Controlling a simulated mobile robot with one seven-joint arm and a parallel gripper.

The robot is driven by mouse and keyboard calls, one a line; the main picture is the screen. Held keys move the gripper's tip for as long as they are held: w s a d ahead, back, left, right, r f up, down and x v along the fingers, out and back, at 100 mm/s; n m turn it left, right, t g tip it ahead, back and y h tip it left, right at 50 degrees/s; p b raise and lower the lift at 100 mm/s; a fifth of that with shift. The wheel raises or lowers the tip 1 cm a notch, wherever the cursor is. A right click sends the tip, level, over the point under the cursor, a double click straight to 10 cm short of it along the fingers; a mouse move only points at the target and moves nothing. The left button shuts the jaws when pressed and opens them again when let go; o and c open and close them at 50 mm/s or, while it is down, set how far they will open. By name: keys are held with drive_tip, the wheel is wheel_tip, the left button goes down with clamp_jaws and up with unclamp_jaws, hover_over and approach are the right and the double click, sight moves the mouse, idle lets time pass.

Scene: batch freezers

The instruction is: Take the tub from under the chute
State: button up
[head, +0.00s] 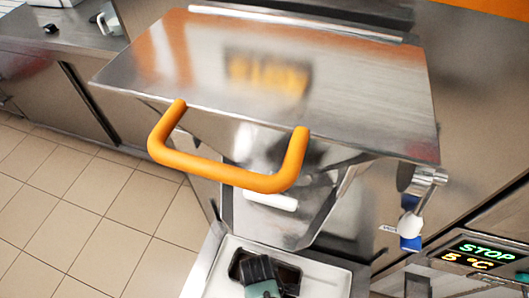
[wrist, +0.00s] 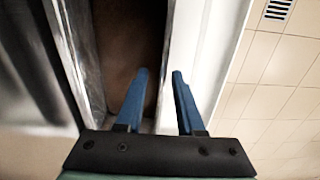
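The steel chute (head: 328,212) of the batch freezer opens below the lid in the head view. Under it is a pale shelf (head: 325,279) with a raised rim, at the bottom edge. A dark, open-topped tub (head: 290,273) seems to stand there, partly covered by my gripper. In the wrist view the brown inside of the tub (wrist: 125,50) shows beside a pale edge. My gripper (wrist: 160,72) is open, its two blue fingers apart. The left finger is over the brown inside and the right one over the pale edge. Contact cannot be told.
The freezer's steel lid (head: 270,70) with an orange handle (head: 225,172) overhangs the shelf closely. A blue and white tap (head: 410,230) and a lit STOP display (head: 480,255) are at the right. Tiled floor (head: 90,215) is free at the left.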

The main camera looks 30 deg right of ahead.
drive_tip(key=c, duration=0.5)
clamp_jaws()
drive_tip(key=shift+d, duration=0.1)
idle(0.6)
